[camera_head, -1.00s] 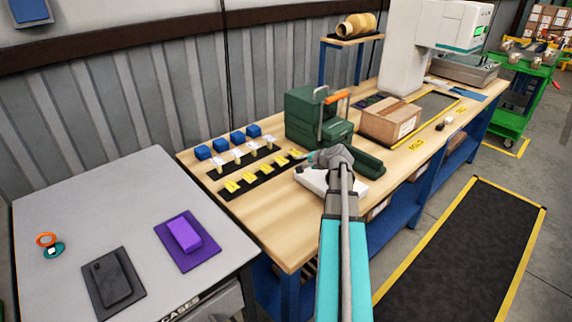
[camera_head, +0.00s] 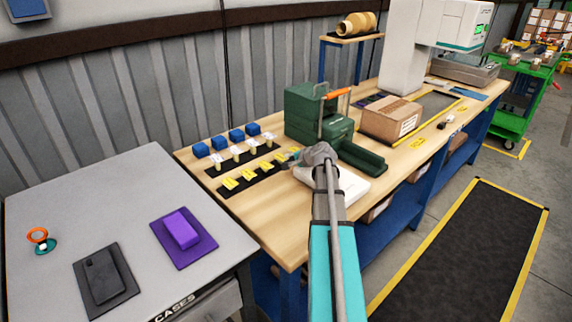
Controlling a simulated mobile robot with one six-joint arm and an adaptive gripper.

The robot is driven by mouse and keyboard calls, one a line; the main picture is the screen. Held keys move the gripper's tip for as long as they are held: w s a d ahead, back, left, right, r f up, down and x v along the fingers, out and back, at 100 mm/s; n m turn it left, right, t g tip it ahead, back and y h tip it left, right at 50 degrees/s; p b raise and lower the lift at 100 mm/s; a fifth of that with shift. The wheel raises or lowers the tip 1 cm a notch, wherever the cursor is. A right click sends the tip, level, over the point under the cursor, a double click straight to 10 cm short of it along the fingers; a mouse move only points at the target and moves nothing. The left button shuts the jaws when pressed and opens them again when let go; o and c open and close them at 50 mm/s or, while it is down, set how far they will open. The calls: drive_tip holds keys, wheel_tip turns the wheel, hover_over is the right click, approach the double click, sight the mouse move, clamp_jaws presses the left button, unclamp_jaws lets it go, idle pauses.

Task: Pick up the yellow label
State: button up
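Several yellow labels lie in a row on a black strip (camera_head: 237,191) on the wooden bench; the nearest yellow label (camera_head: 230,184) is at the left end and the farthest yellow label (camera_head: 281,158) at the right end. My gripper (camera_head: 294,154) is low over the bench, at the right end of this row, close beside the farthest label. I cannot tell whether it touches that label. The fingers are small and partly hidden by my wrist, so their opening does not show.
A white pad (camera_head: 346,187) lies under my forearm. A green press (camera_head: 318,118) with an orange handle and a cardboard box (camera_head: 392,120) stand to the right. White-topped pieces (camera_head: 237,153) and blue blocks (camera_head: 236,136) stand behind the labels. A grey table (camera_head: 130,190) is at left.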

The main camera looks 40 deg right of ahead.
drive_tip(key=shift+b+x, duration=0.45)
drive_tip(key=shift+x, duration=0.8)
drive_tip(key=shift+c, duration=0.2)
clamp_jaws()
drive_tip(key=shift+a+r, duration=0.1)
wheel_tip(320, 180, up, 2)
drive_tip(key=p, duration=0.2)
drive_tip(key=shift+r+p, duration=0.2)
drive_tip(key=shift+p, duration=0.1)
drive_tip(key=shift+s, duration=0.1)
